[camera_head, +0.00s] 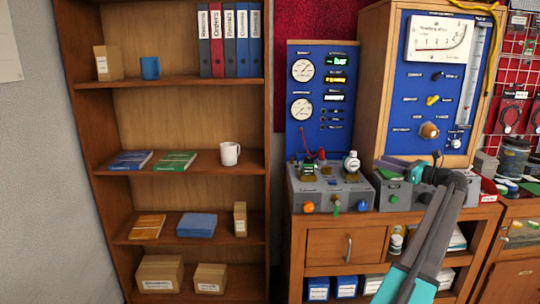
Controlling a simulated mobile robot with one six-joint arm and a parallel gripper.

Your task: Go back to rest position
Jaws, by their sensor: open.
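My gripper (387,166) shows small and dark at the right, at the end of my grey and teal arm. It hangs in front of the lower edge of the tall blue panel, above the right part of the grey test bench. Its jaws are open, and I see nothing held between them. My arm hides part of the bench top and the shelf below it. The grey regulator unit (328,188), with an orange knob and a green knob on its front, stands on the wooden cabinet to the left of my gripper.
A blue gauge panel (322,122) stands behind the unit. A taller blue panel (412,102) with a meter is right behind my gripper. A yellow cable (493,30) hangs at the top right. A wooden bookshelf (178,84) with binders, boxes and a white mug (229,153) fills the left.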

